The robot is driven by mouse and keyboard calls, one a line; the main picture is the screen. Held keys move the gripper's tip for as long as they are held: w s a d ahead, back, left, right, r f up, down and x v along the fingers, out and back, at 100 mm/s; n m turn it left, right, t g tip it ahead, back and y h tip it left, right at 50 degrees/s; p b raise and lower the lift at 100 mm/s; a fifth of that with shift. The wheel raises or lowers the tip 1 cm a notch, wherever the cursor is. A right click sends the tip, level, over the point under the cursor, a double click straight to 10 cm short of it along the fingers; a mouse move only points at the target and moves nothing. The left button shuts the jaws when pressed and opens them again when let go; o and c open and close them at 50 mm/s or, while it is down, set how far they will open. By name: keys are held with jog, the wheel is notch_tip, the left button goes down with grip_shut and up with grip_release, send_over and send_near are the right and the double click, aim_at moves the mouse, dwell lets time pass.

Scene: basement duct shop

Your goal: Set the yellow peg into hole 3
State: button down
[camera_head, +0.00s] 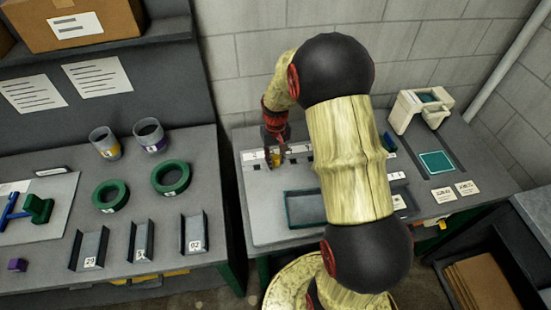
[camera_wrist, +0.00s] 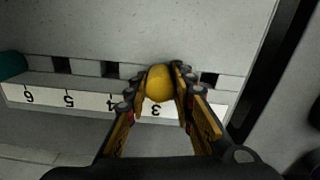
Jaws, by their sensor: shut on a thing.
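The yellow peg (camera_wrist: 160,83) is between the fingers of my gripper (camera_wrist: 158,88), which is shut on it. In the wrist view the peg lines up with the label 3 on the white number strip (camera_wrist: 85,103). It covers the place where hole 3 would show. I cannot tell how deep the peg sits or whether it is in the hole. Dark square holes show beside it, near labels 5 and 4 and to the right of the peg. In the head view my gripper (camera_head: 274,155) points down at the board, with a bit of the yellow peg (camera_head: 277,160) showing.
A teal peg-like thing (camera_wrist: 12,65) stands by label 6. In the head view a dark green-rimmed tray (camera_head: 303,208) lies in front of the board, partly behind my arm. A white device (camera_head: 420,108) stands at the right. The left bench holds green rings (camera_head: 171,178) and metal channels.

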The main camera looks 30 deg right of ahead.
aim_at(275, 157)
jog(key=c, duration=1.4)
grip_release()
notch_tip(275, 157, up, 12)
jog(key=shift+f, duration=0.1)
